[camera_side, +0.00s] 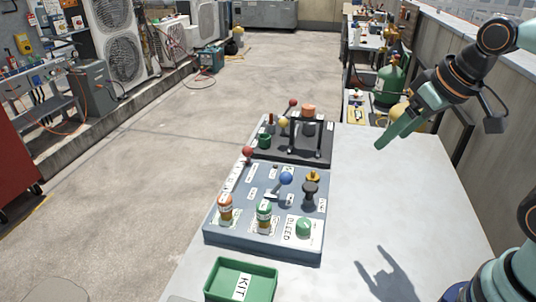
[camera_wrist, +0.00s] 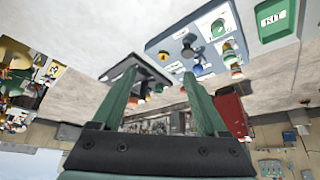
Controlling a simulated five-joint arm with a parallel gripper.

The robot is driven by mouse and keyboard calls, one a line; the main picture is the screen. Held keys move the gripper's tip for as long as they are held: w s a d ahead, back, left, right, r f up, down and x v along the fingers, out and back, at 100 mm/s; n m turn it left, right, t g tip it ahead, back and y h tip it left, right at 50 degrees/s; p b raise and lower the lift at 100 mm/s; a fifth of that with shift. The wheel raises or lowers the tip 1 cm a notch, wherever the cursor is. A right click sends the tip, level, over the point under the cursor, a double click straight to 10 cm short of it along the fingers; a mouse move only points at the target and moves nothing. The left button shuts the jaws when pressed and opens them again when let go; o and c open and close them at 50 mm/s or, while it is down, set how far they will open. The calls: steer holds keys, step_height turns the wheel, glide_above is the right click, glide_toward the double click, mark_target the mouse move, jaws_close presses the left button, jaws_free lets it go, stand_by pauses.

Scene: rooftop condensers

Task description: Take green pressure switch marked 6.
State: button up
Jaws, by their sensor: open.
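A small cylinder with a green cap and white label (camera_side: 264,211) stands upright on the front of the grey-blue panel (camera_side: 213,229); I cannot read a 6 on it. A similar orange-capped cylinder (camera_side: 225,207) stands to its left, and a green dome (camera_side: 303,227) sits to its right. My gripper (camera_side: 383,143) is open and empty, raised above the white table, right of and beyond the panel. In the wrist view my open fingers (camera_wrist: 160,73) frame the scene upside down. The panel (camera_wrist: 160,41) and the green-capped cylinder (camera_wrist: 229,54) show beyond them.
A dark panel (camera_side: 290,157) with a black frame and several knobs lies behind. A blue ball-topped lever (camera_side: 286,178) and a dark knob (camera_side: 310,190) stand on the front panel. A green KIT tray (camera_side: 216,291) is at the table's front. The table's right side (camera_side: 375,205) is clear.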

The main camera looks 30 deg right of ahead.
steer(key=w+a+n+g, duration=0.3)
steer(key=w+a+n, duration=0.5)
steer(key=n+g, duration=0.3)
steer(key=n, duration=0.6)
glide_above(263, 205)
step_height(263, 205, down, 8)
steer(key=f, duration=0.6)
steer(key=shift+s+d+f, duration=0.1)
steer(key=shift+d, duration=0.15)
steer(key=shift+a+f, duration=0.15)
steer(key=shift+f, duration=1.25)
steer(key=shift+a+f, duration=0.1)
steer(key=shift+f, duration=1.25)
jaws_close()
